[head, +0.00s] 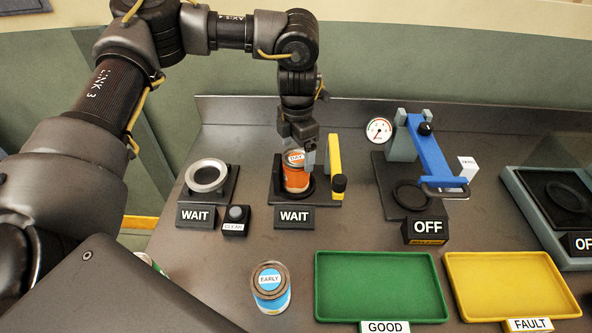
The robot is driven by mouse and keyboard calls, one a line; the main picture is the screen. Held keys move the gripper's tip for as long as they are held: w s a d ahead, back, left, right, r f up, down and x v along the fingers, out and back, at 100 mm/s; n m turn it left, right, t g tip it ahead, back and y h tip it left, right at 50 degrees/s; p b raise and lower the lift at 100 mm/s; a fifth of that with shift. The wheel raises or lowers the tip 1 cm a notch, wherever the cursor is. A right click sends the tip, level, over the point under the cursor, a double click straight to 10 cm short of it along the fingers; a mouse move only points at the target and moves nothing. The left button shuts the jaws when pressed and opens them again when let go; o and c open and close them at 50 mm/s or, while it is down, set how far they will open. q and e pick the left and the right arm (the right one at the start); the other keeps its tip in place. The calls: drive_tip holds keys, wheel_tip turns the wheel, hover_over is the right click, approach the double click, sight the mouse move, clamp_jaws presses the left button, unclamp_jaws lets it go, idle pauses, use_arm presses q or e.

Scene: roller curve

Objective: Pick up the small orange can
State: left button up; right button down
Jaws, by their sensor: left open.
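The small orange can (297,180), with a white label on its lid reading "DAY", stands upright on a black round seat of a station. My left gripper (309,158) comes down from above at the can's top, with its fingers at the far and right side of the lid. It is open. Whether the fingers touch the can cannot be told. My right gripper is not in view.
A yellow lever post (335,168) stands close right of the can; a WAIT sign (294,217) is in front. A blue EARLY can (271,290), a green tray (382,258) and a yellow tray (508,261) lie nearer. A blue-armed press (428,150) stands right.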

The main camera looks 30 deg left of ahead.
sight(296, 157)
use_arm(q)
wheel_tip(296, 157, down, 4)
drive_tip(key=shift+a+r+p, duration=0.1)
drive_tip(key=shift+a+p, duration=0.05)
drive_tip(key=shift+p, duration=0.8)
drive_tip(key=shift+f, duration=0.6)
drive_tip(key=c, duration=1.1)
drive_tip(key=shift+c, duration=0.2)
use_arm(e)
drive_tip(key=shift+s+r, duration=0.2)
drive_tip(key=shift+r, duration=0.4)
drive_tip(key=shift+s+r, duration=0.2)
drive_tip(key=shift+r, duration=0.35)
use_arm(q)
drive_tip(key=shift+r, duration=0.15)
